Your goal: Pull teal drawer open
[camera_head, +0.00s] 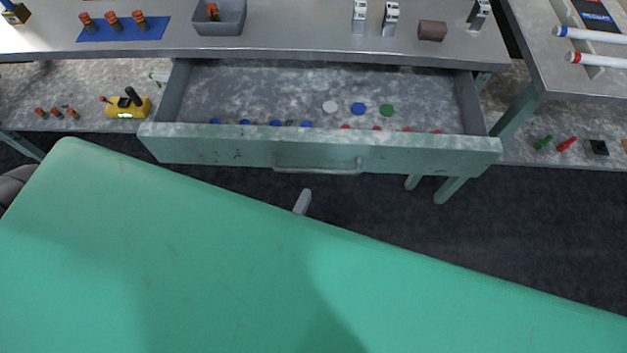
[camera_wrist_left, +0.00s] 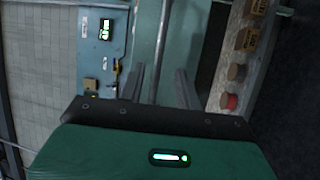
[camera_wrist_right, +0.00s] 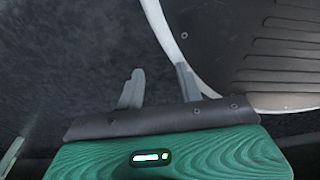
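The teal drawer (camera_head: 225,151) stands pulled out under the workbench, with its inside showing in the head view. Its bar handle (camera_head: 318,171) runs along the middle of the drawer front. One grey fingertip of my left gripper (camera_head: 302,201) shows just in front of and below the handle, apart from it in that picture. In the left wrist view, my left gripper (camera_wrist_left: 160,88) has its fingers spread, with a slim bar (camera_wrist_left: 161,45), apparently the handle, seen between them. I cannot tell the depth between them. My right gripper (camera_wrist_right: 159,86) is open and empty over the dark floor.
Several coloured discs (camera_head: 358,108) lie inside the drawer. The workbench top (camera_head: 290,32) above holds a grey bin (camera_head: 219,18) and a blue mat (camera_head: 90,36). A second table (camera_head: 560,80) stands at the right. My green arm cover hides much of the foreground.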

